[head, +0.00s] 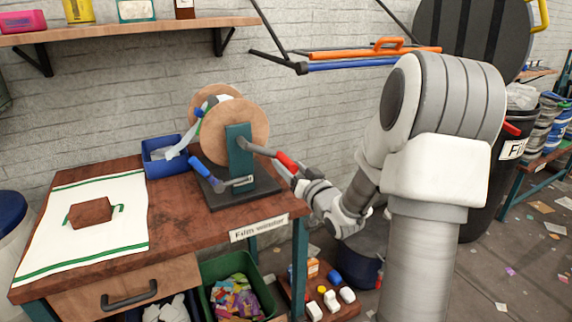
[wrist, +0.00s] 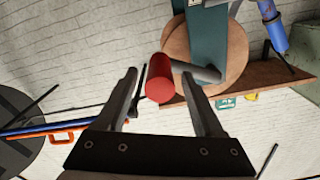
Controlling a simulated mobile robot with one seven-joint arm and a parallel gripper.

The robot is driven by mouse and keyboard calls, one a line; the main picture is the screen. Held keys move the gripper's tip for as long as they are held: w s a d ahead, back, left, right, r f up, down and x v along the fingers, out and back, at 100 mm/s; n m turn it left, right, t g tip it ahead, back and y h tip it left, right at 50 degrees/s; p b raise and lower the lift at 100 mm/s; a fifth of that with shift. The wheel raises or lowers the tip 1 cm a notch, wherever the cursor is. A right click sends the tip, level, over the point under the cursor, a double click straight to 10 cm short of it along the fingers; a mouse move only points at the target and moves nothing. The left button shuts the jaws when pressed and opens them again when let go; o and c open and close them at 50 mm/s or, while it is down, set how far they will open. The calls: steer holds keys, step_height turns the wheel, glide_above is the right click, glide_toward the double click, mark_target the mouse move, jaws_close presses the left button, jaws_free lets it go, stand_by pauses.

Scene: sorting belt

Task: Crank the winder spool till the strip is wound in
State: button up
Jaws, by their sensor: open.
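The film winder has a wooden spool (head: 236,125) on a green post (head: 240,155), fixed to a dark base (head: 235,193) on the table. Its grey crank arm (head: 257,149) ends in a red handle (head: 287,161), pointing right towards me. The pale strip (head: 187,141) runs from a blue bin (head: 153,168) up to the spool. My gripper (head: 291,172) is open at the handle. In the wrist view the red handle (wrist: 158,80) lies between the open fingers (wrist: 159,76), with gaps visible on both sides. A blue-handled lever (head: 200,167) sits low on the winder.
A white cloth (head: 120,238) with a brown patch covers the table's left part. A wall shelf (head: 130,31) hangs above. A green crate (head: 238,274) of colourful scraps and a wooden tray (head: 342,313) stand below. A black bin (head: 490,165) stands at right.

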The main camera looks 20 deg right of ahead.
steer(key=shift+w, duration=1.3)
jaws_close()
stand_by(0.5)
